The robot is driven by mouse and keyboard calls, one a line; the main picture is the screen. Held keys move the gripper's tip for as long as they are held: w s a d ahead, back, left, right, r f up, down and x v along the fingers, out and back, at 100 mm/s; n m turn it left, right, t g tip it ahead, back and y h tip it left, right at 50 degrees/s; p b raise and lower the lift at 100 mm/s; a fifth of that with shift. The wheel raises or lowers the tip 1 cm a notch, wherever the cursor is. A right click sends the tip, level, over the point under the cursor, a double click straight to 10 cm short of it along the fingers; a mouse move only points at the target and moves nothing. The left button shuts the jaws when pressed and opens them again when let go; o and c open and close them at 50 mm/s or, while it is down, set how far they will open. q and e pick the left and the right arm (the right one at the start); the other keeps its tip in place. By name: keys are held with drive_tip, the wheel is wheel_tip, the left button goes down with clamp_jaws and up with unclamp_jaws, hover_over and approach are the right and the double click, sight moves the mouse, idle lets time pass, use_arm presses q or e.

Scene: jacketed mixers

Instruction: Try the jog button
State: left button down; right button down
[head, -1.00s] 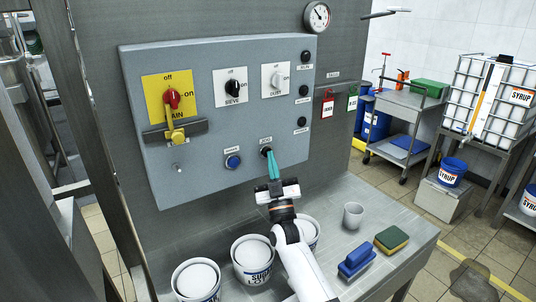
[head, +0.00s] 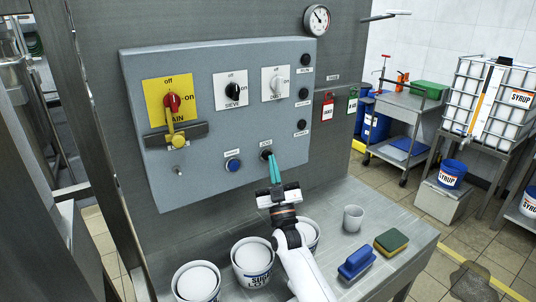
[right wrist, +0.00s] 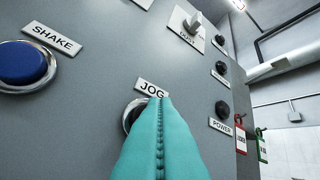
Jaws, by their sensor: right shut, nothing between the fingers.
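The grey control panel (head: 205,185) is on a metal wall. Its jog button (head: 266,153) is at the lower right. In the right wrist view the JOG label (right wrist: 152,88) shows, with the jog button's ring (right wrist: 130,113) below it, mostly hidden behind my fingers. My right gripper (head: 271,158) is shut and empty, its teal fingertips (right wrist: 161,102) at or just in front of the button. I cannot tell whether they touch it. My left gripper is not in view.
The blue shake button (head: 233,164) is left of jog. A yellow-backed main switch (head: 172,102), sieve switch (head: 233,91) and dust switch (head: 276,84) are above. White tubs (head: 252,254), a cup (head: 353,218), a blue brush (head: 356,262) and a sponge (head: 391,241) stand on the table below.

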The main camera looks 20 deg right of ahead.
drive_tip(key=shift+s, duration=0.3)
drive_tip(key=s+p, duration=0.2)
drive_tip(key=s, duration=0.1)
drive_tip(key=s+p, duration=0.1)
drive_tip(key=s, duration=0.1)
drive_tip(key=shift+d, duration=0.4)
idle(0.4)
